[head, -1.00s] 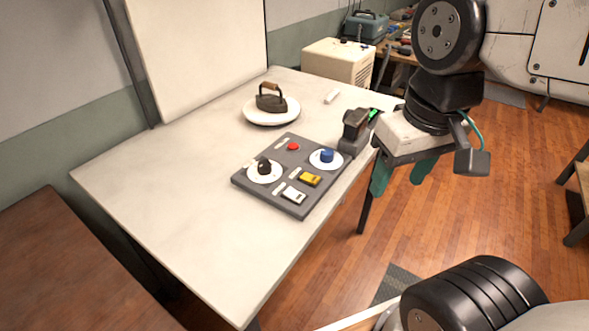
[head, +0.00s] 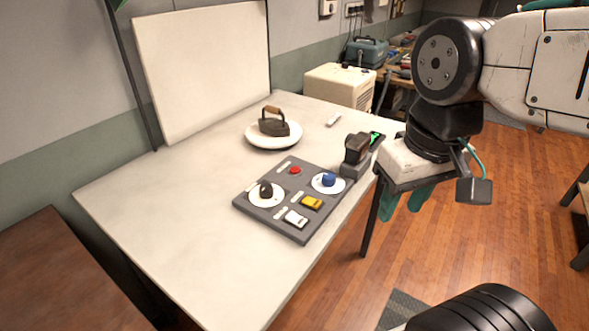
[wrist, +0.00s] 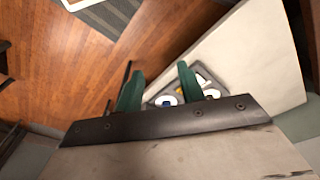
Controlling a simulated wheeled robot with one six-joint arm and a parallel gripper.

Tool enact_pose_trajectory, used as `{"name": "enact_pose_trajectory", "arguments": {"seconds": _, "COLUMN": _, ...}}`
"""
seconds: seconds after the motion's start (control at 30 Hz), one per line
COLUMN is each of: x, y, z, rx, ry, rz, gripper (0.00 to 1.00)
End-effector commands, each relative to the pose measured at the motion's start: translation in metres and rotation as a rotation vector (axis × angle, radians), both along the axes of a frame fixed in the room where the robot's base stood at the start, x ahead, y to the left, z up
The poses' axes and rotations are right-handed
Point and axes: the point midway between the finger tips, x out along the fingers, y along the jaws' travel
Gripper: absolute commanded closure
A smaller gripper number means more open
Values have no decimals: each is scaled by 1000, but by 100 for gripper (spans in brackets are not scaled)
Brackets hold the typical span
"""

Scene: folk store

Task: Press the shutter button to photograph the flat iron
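The flat iron (head: 273,127), dark with a brown handle, stands on a round white plate (head: 262,141) towards the back of the table. A grey control panel (head: 257,213) lies nearer the front, with a red button (head: 295,170), a blue knob (head: 328,180), a black knob (head: 265,191), a yellow switch (head: 312,202) and a white switch (head: 296,219). A dark camera (head: 356,149) with a green-lit screen stands at the panel's right corner. My gripper (head: 405,208) hangs right of the table edge. In the wrist view its green fingers (wrist: 161,78) are apart and empty.
The white table (head: 165,205) is bare at its left and front. A small white object (head: 334,120) lies behind the camera. A white board (head: 203,70) stands along the back edge. A beige box (head: 341,88) is beyond the table. Wooden floor is open to the right.

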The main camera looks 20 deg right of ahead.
Motion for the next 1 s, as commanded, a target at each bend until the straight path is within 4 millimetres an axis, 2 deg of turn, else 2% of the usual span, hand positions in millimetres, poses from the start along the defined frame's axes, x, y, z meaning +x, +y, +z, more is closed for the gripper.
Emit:
{"name": "enact_pose_trajectory", "arguments": {"seconds": 0.03, "x": 0, "y": 0, "z": 0, "rx": 0, "ry": 0, "rz": 0, "gripper": 76}}
{"name": "enact_pose_trajectory", "arguments": {"seconds": 0.1, "x": 0, "y": 0, "z": 0, "rx": 0, "ry": 0, "rz": 0, "gripper": 95}}
{"name": "enact_pose_trajectory", "arguments": {"seconds": 0.13, "x": 0, "y": 0, "z": 0, "rx": 0, "ry": 0, "rz": 0, "gripper": 100}}
{"name": "enact_pose_trajectory", "arguments": {"seconds": 1.0, "x": 0, "y": 0, "z": 0, "rx": 0, "ry": 0, "rz": 0, "gripper": 100}}
